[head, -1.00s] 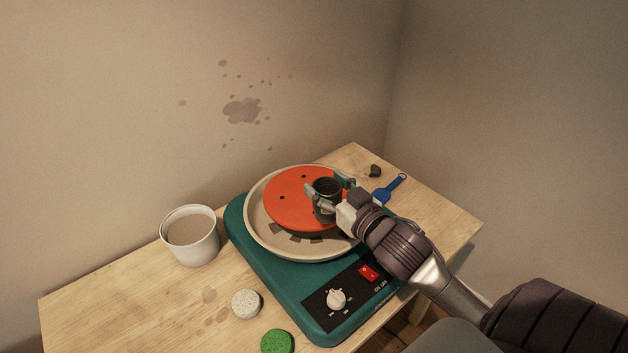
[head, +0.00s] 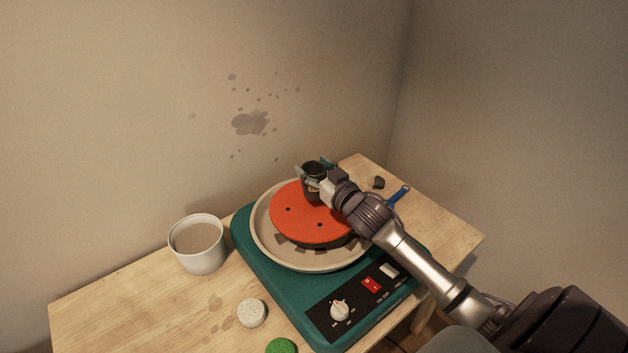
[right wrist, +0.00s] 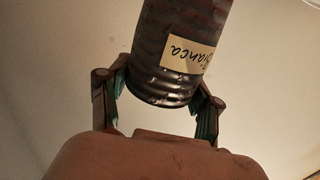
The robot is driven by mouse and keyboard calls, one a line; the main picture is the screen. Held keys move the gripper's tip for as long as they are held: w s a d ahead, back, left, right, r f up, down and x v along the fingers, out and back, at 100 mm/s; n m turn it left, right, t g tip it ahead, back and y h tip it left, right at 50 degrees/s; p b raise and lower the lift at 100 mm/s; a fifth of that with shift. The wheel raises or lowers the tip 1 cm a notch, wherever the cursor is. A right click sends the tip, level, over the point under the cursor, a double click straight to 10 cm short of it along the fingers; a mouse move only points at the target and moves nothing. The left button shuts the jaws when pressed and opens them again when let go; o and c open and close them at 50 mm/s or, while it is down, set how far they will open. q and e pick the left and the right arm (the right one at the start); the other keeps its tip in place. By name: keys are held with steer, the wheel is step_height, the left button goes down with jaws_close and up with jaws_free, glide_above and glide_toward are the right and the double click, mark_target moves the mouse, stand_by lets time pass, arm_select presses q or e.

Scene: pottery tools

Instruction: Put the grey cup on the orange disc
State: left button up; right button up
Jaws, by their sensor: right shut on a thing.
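The grey cup (head: 313,187) is dark, ribbed and roughly upright in the head view. It shows large in the right wrist view (right wrist: 172,50), with a pale label bearing handwriting. My right gripper (head: 315,170) is shut on the cup, with one finger on each side; its fingers also show in the right wrist view (right wrist: 160,95). The orange disc (head: 305,225) lies flat in the round beige pan of the pottery wheel. The cup appears over the disc's back edge; whether it touches the disc I cannot tell. My left gripper is not in view.
The green wheel base (head: 265,275) carries a control panel with a knob and a red switch. A white bucket (head: 198,255) stands left of it. A pale round sponge (head: 251,313), a green round piece (head: 281,346) and a blue tool (head: 399,194) lie on the wooden table (head: 130,310).

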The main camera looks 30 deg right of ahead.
steer(key=shift+f, duration=1.85)
steer(key=shift+f, duration=0.1)
steer(key=o, duration=1.3)
steer(key=shift+s, duration=0.2)
steer(key=s, duration=0.6)
steer(key=s+b, duration=0.1)
steer(key=s, duration=0.3)
steer(key=shift+s+a+r, duration=0.1)
steer(key=shift+a+r, duration=0.05)
steer(key=shift+r, duration=0.1)
steer(key=shift+s+r, duration=0.15)
steer(key=shift+s, duration=0.6)
